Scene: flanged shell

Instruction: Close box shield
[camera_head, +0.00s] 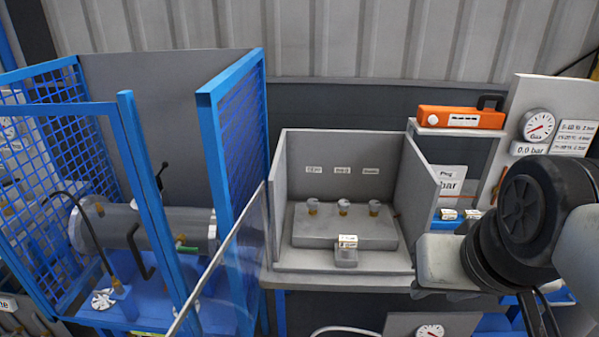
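A grey open-fronted box (406,215) stands in the middle, with a plinth (325,228) and several small knobs inside. A clear panel with a pale edge (228,243), which looks like the shield, slants from the box's left front edge toward the lower left. It stands swung out, and the box front is uncovered. Its lower part overlaps the blue cage in the picture. My gripper appears as a light grey block (445,262) at the right, beside the box's right front corner and apart from the panel. Its fingers cannot be made out.
A blue mesh cage (209,130) holding a grey cylinder (185,228) stands at the left; its mesh front (65,200) looks open. An orange case (460,117) and a gauge panel (550,95) are behind my arm. Another gauge (430,331) is at the bottom.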

